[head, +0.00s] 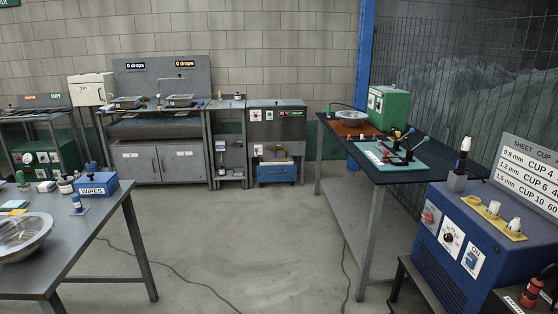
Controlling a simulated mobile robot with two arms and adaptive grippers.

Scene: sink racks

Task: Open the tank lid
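A grey steel cabinet (277,135) stands against the back wall, with a dark panel on its front and a blue bin (276,173) low down. Its flat top (277,103) looks closed. It may be the tank, but no label on it is readable and I cannot tell a lid or handle for sure. Neither of my grippers shows in the head view.
The sink unit (160,120) is left of the cabinet. A table with a metal bowl (24,234) and a blue wipes box (91,186) is at left. A dark bench (415,178) and blue machine (447,248) are at right. Open floor (250,235) lies between, crossed by cables.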

